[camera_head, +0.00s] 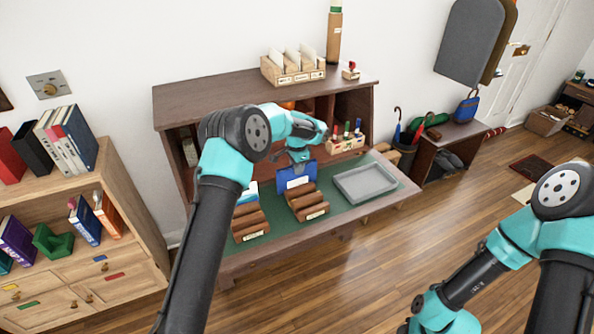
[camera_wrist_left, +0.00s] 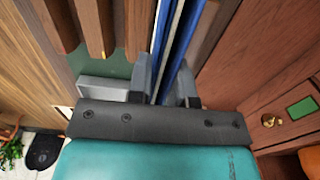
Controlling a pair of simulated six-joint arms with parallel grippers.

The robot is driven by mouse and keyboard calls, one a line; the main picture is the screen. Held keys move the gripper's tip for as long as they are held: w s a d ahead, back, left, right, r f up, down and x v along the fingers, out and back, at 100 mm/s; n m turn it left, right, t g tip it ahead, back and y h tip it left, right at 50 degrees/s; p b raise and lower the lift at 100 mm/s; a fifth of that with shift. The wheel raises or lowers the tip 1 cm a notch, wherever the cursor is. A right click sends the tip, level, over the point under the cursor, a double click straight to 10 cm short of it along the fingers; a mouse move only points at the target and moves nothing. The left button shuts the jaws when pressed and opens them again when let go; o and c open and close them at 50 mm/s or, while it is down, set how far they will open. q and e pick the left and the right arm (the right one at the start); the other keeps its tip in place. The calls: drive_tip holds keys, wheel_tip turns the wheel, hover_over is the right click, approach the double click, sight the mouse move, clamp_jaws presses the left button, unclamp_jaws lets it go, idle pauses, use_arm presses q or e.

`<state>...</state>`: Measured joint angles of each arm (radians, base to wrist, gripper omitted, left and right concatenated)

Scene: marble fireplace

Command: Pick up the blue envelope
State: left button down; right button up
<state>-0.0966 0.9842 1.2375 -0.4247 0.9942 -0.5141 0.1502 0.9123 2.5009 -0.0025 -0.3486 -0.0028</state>
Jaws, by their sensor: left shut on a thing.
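The blue envelope (camera_head: 296,177) stands upright at the back of the right-hand brown slotted rack (camera_head: 308,203) on the desk. My left gripper (camera_head: 298,160) is over its top edge and shut on it. In the left wrist view the blue envelope (camera_wrist_left: 183,38) runs up from between the fingers of my left gripper (camera_wrist_left: 163,80), with a pale edge beside it. I cannot tell whether its lower edge is clear of the rack. My right arm is at the right of the head view, and its gripper is out of view.
A second brown rack (camera_head: 250,222) with light blue and white envelopes stands to the left. A grey tray (camera_head: 365,183) lies on the green desk top to the right. A box with coloured stamps (camera_head: 345,144) sits behind. The desk's shelves rise close behind my left gripper.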

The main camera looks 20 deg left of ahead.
use_arm(q)
wheel_tip(320, 180, up, 3)
drive_tip(key=shift+f, duration=0.1)
drive_tip(key=shift+s, duration=0.2)
drive_tip(key=s+d+r, duration=0.1)
drive_tip(key=s+d, duration=0.1)
drive_tip(key=s, duration=0.5)
drive_tip(key=s+d, duration=0.2)
drive_tip(key=s, duration=0.6)
drive_tip(key=shift+d+r, duration=0.2)
drive_tip(key=shift+r, duration=0.15)
drive_tip(key=a+n, duration=0.1)
drive_tip(key=n, duration=0.1)
drive_tip(key=s+a+r+n, duration=0.1)
drive_tip(key=n, duration=0.1)
drive_tip(key=s+a+r+n, duration=0.1)
drive_tip(key=n, duration=0.1)
drive_tip(key=shift+s+a+r, duration=0.1)
drive_tip(key=shift+s+r, duration=0.05)
drive_tip(key=shift+r, duration=0.1)
